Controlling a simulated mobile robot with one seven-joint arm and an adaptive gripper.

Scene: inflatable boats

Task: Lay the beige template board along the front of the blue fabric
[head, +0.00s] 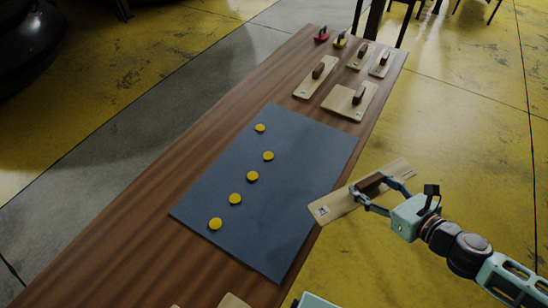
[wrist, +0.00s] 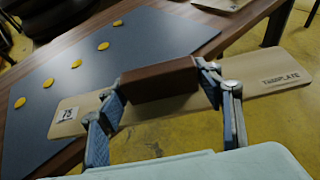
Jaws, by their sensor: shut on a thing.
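The beige template board (head: 330,207) is a long flat strip with a brown block handle; the wrist view shows it too (wrist: 262,84), with a white label at its left end and dark lettering at its right. My gripper (head: 374,187) is shut on the brown handle (wrist: 160,80), one finger at each end of it. The board is held tilted by the table's right edge, mostly over the yellow floor, its left end near the fabric's right side. The blue fabric (head: 300,150) lies flat on the wooden table, bearing several yellow discs (head: 252,176).
Several other beige boards with brown handles (head: 348,102) lie at the table's far end, near a red and a yellow item (head: 321,35). Pale pieces show at the near edge (head: 234,300). Bare wood (head: 130,235) lies left of the fabric.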

